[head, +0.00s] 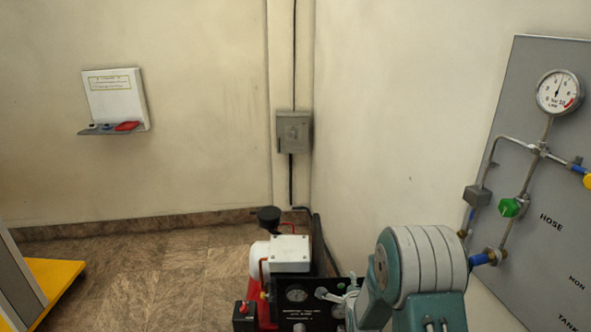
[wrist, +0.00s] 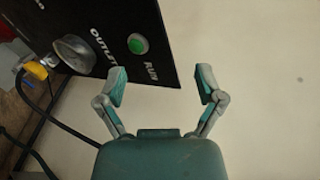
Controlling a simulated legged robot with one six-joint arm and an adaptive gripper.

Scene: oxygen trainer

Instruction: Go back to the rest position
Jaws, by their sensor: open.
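My gripper (wrist: 160,90) is open and empty in the wrist view, with its two teal-tipped fingers spread apart. Its left fingertip appears close to the lower edge of a black panel (wrist: 95,25); I cannot tell whether they touch. The panel carries a green button (wrist: 138,44) marked RUN and a grey knob (wrist: 75,53) beside the word OUTLET. In the head view, my arm is at the bottom right, in front of the compressor unit (head: 289,250), and the gripper's fingers cannot be made out clearly.
A grey wall board (head: 555,130) with a gauge (head: 559,92), pipes and a green valve handle (head: 511,207) stands at the right. A small shelf (head: 114,130) holds several items on the left wall. A yellow-edged structure (head: 55,277) is at lower left. Open floor (head: 150,262) lies between.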

